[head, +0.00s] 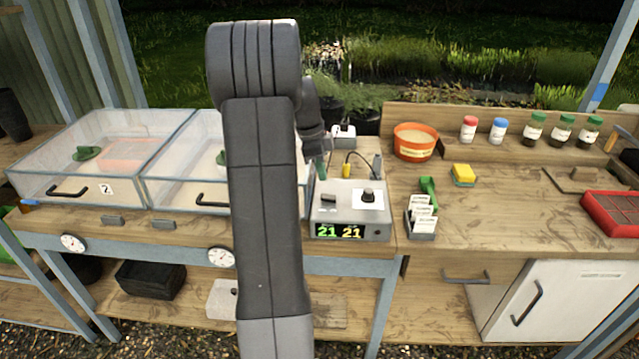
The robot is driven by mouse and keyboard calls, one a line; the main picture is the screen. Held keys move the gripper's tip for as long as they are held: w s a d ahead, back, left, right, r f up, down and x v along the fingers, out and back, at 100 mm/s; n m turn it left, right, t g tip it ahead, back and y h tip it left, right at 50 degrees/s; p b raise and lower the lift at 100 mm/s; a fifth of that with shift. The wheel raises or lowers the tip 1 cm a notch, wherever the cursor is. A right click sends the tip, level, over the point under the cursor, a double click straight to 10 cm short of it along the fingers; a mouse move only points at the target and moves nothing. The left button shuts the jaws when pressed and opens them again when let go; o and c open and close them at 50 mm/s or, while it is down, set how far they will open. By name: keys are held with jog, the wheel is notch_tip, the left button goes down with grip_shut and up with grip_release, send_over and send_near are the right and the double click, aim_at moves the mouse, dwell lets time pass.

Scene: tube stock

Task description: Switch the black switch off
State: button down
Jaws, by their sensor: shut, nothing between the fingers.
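A grey control box (350,222) stands on the bench just right of my arm in the head view. A small black switch (328,198) sits on the left of its top; its on or off position is too small to tell. A round black knob (368,195) sits on a white plate to its right. The box's front display (339,231) is lit, with a green 21 and a yellow 21. My gripper (318,152) is shut and empty, above the back left of the box, apart from the switch. It is partly hidden by my arm.
A glass-covered propagator (185,165) is to the left, partly behind my arm. A label holder (422,222) and a yellow sponge (463,174) are to the right. The bench beyond them is largely clear.

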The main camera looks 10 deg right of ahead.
aim_at(322, 194)
jog(key=f, duration=0.4)
jog(key=shift+w+a+f+p, duration=0.1)
jog(key=shift+a+f+p, duration=0.2)
jog(key=shift+f, duration=0.1)
jog(key=f+b, duration=0.1)
jog(key=h+b, duration=0.1)
jog(key=shift+a+f+b, duration=0.3)
jog(key=shift+f+b, duration=0.05)
jog(key=shift+r+p, duration=0.35)
jog(key=shift+d, duration=0.2)
jog(key=shift+d+r, duration=0.1)
jog(key=shift+r, duration=0.05)
jog(key=shift+d+r, duration=0.25)
jog(key=shift+d, duration=0.25)
